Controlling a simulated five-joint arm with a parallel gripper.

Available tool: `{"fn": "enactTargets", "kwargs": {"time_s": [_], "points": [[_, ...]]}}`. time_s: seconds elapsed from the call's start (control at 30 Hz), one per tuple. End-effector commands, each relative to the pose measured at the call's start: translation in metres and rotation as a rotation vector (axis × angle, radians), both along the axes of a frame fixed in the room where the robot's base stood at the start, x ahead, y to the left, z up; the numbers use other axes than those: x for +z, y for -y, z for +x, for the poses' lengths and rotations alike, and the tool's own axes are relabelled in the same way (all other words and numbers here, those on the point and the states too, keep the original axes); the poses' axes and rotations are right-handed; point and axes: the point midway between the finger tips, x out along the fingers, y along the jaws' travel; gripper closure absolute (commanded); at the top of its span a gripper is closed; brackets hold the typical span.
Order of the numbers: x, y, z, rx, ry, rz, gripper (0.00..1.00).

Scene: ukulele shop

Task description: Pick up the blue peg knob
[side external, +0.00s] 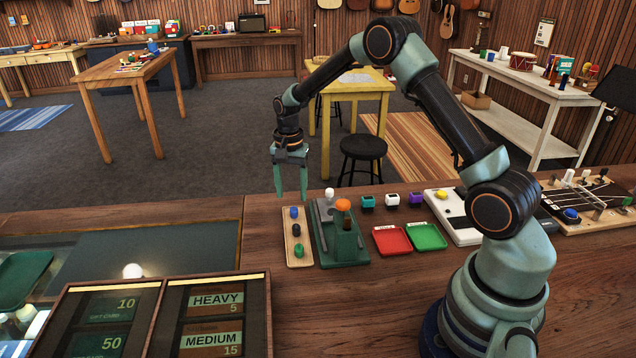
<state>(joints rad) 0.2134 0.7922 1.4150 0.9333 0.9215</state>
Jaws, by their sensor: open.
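A small blue peg knob (294,212) sits at the far end of a narrow wooden tray (289,262) on the counter. A black knob (296,230) and a green knob (298,250) sit in the same tray, nearer the camera. My gripper (291,194) points down with its two fingers apart and nothing visible between them. In the picture its fingertips are just above the blue knob; the exact height and depth gap cannot be told. Another blue knob (571,214) is on a wooden board (600,222) at the right.
A green stand (343,245) with an orange-topped post (343,205) is directly right of the tray. Further right are a red tray (392,241), a green tray (427,237) and several small colored blocks (392,200). Framed signs (210,320) stand at the front left.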

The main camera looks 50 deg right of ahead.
Motion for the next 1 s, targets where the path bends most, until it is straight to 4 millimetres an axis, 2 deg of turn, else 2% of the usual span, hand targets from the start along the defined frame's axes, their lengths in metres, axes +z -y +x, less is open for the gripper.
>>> {"fn": "enactTargets", "kwargs": {"time_s": [0.1,0.3,0.57,0.6,0.67,0.7,0.77,1.0], "points": [[-0.019,-0.001,-0.005,0.0,-0.006,0.002,0.38],[-0.042,-0.001,-0.006,0.0,-0.003,0.001,0.38],[-0.045,-0.001,-0.005,0.0,-0.001,0.0,0.38],[-0.045,-0.001,-0.005,0.001,-0.001,0.0,0.42],[-0.045,-0.001,-0.005,0.001,-0.001,0.0,0.65],[-0.045,-0.001,-0.005,0.001,-0.001,0.0,0.8],[-0.045,-0.001,-0.005,0.001,-0.001,0.0,1.0],[-0.045,-0.001,-0.005,0.001,-0.001,0.0,1.0]]}}
